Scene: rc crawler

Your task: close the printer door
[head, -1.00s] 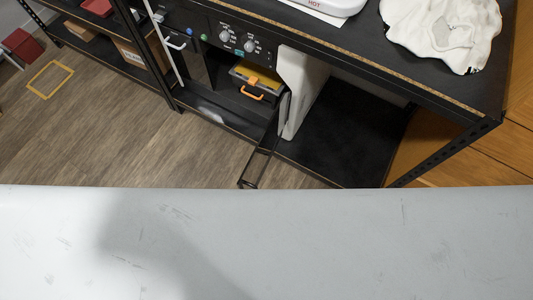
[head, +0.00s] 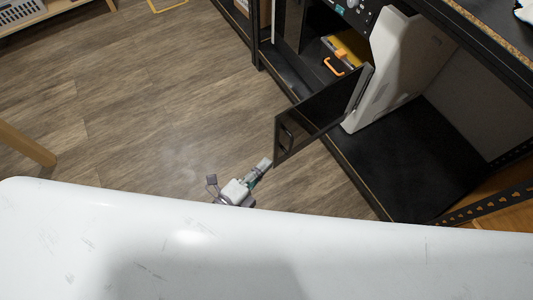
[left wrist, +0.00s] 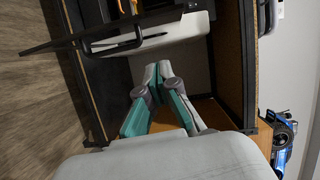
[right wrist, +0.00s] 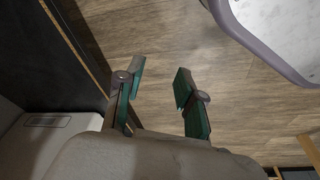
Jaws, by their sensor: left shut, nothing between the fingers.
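The printer door (head: 318,112) is a dark panel with a handle, standing open and swung out over the floor. Behind it the printer's bay shows a yellow part with an orange handle (head: 334,66). The printer's white side wall (head: 400,68) stands to the right. My left gripper (head: 268,163) is close to the door's outer edge at its lower left; whether they touch I cannot tell. In the left wrist view its fingertips (left wrist: 158,68) are together and empty, and the door (left wrist: 65,43) with its handle (left wrist: 112,44) lies beyond. My right gripper (right wrist: 158,75) is open and empty.
The black rack shelf (head: 432,155) runs below and right of the printer, with an upper shelf edge above. Open wooden floor (head: 150,110) lies left of the door. A wooden leg (head: 24,146) stands at the far left.

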